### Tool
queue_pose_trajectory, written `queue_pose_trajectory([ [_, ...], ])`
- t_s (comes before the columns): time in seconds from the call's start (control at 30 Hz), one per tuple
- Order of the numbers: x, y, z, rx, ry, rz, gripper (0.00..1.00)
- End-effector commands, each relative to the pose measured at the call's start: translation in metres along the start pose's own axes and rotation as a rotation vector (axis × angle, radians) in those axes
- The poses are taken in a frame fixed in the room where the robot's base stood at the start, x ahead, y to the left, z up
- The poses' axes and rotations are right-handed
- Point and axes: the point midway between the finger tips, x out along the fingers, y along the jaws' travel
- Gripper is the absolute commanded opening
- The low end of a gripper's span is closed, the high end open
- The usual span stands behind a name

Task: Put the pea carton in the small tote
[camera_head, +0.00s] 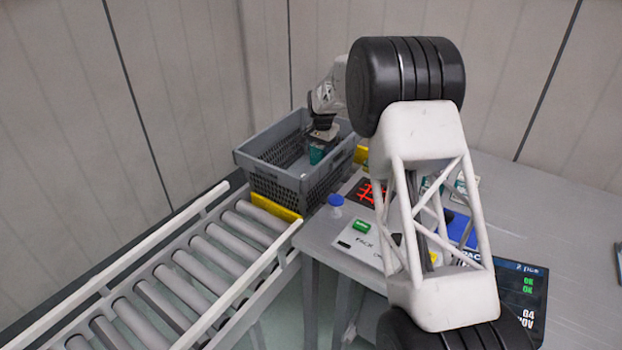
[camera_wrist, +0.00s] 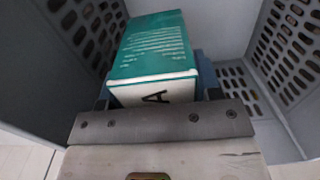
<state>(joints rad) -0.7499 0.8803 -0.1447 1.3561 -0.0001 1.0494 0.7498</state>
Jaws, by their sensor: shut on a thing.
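A teal and white carton, which I take to be the pea carton (camera_wrist: 152,58), fills the middle of the wrist view. Its teal face carries small white print and its white end shows a black letter A. My gripper (camera_head: 321,139) is shut on it and reaches down inside the grey, slotted-wall tote (camera_head: 268,187). In the head view the carton (camera_head: 316,156) shows as a small teal patch below my gripper, within the tote walls. I cannot tell whether it touches the tote floor. My fingertips are mostly hidden.
A roller conveyor (camera_head: 190,265) runs up to the tote, with a yellow stop (camera_head: 275,206) at its end. My arm hides part of the table.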

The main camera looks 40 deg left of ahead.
Motion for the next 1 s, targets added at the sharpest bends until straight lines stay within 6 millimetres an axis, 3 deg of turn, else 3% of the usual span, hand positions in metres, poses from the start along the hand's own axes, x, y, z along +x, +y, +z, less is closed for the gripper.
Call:
queue_pose_trajectory([
  [0.43,0.053,0.000,0.000,0.000,0.000,0.000,0.26],
  [1.0,0.068,0.001,0.001,0.000,-0.001,0.001,0.26],
])
